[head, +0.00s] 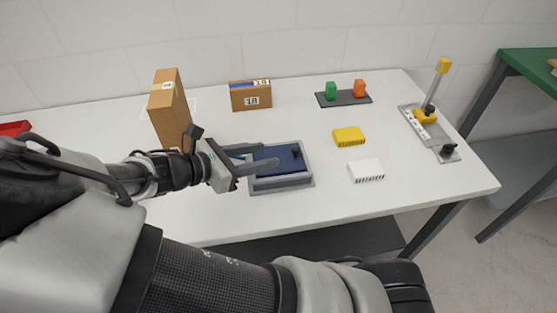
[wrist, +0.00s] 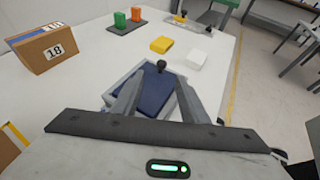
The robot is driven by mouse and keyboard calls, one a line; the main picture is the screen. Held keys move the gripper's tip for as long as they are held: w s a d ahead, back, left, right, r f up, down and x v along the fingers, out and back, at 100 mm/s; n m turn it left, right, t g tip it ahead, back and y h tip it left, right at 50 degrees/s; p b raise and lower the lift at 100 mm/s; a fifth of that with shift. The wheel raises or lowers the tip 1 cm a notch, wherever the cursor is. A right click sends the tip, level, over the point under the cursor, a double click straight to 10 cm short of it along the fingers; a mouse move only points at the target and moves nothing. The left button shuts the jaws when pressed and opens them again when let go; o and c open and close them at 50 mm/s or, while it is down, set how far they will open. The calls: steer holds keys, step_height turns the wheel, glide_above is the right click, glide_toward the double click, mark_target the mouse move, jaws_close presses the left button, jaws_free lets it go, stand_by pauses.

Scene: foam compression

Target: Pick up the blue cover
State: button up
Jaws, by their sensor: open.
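The blue cover (head: 287,160) is a dark blue flat panel with a small black knob (wrist: 161,66) at its far end. It lies in or on a grey tray (head: 281,183) at the middle of the table. In the wrist view the blue cover (wrist: 153,95) lies between the fingers of my gripper (wrist: 158,84). In the head view my gripper (head: 270,162) reaches in from the left, low over the tray, with its fingers apart and empty. Whether the fingers touch the cover or tray I cannot tell. Part of the cover is hidden behind a finger.
A yellow block (head: 349,137) and a white block (head: 366,171) lie right of the tray. Cardboard boxes (head: 170,110) (head: 250,95) stand behind. Green and orange blocks sit on a dark plate (head: 343,98). A lever device (head: 425,117) stands at the right.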

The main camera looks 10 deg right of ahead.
mark_target(293, 151)
steer(key=x, duration=0.4)
steer(key=shift+w+d+f+b, duration=0.1)
steer(key=shift+d+f+b, duration=0.1)
steer(key=shift+d+b, duration=0.1)
steer(key=b+x, duration=0.1)
steer(key=x, duration=0.4)
steer(key=shift+d+f, duration=0.1)
steer(key=shift+d, duration=0.05)
jaws_close()
